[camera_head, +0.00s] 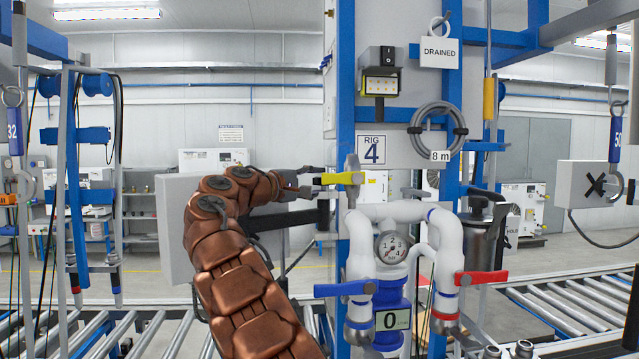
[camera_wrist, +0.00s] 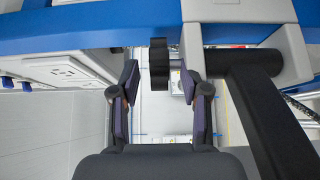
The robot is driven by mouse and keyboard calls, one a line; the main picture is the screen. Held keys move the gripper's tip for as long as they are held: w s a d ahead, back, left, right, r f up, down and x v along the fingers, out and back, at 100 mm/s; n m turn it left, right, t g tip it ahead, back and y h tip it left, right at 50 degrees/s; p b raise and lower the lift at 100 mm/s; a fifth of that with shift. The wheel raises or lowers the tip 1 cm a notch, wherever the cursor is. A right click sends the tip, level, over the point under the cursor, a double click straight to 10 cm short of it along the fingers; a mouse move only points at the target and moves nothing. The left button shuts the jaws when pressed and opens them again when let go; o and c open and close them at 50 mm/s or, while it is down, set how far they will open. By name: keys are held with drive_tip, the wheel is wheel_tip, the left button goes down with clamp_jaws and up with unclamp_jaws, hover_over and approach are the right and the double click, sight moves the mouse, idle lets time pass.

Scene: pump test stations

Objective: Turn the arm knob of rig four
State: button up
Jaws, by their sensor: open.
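Rig four stands in the middle of the head view, marked by its RIG 4 sign (camera_head: 371,150). My gripper (camera_head: 316,182) reaches toward its blue post from the left, jaws apart. In the wrist view my gripper (camera_wrist: 159,78) is open and empty. A dark ridged knob (camera_wrist: 158,62) shows between the fingertips, with a visible gap on each side. In the head view I cannot make out the knob; a dark bar (camera_head: 290,218) shows below my gripper.
A yellow lever (camera_head: 343,179) lies close beside my fingertips in the head view. White pipes with a gauge (camera_head: 391,248), a blue lever (camera_head: 345,288) and a red lever (camera_head: 482,278) stand to the right. Roller conveyors (camera_head: 570,310) run along the front.

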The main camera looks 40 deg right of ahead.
drive_tip(key=a, duration=1)
drive_tip(key=shift+a, duration=0.2)
drive_tip(key=s+d+n+t+y+b, duration=0.1)
drive_tip(key=s+d+n+t+b, duration=0.2)
drive_tip(key=d+n+t+b, duration=0.1)
drive_tip(key=shift+s+d+t+b, duration=0.25)
drive_tip(key=shift+d+t+b, duration=0.2)
drive_tip(key=shift+t+b, duration=0.85)
drive_tip(key=p+x, duration=0.2)
drive_tip(key=x, duration=0.4)
drive_tip(key=shift+w+d+r, duration=0.1)
drive_tip(key=shift+w+d, duration=0.05)
drive_tip(key=shift+d, duration=0.1)
drive_tip(key=shift+w+d+p, duration=0.2)
drive_tip(key=shift+d+p, duration=0.15)
drive_tip(key=shift+d, duration=0.25)
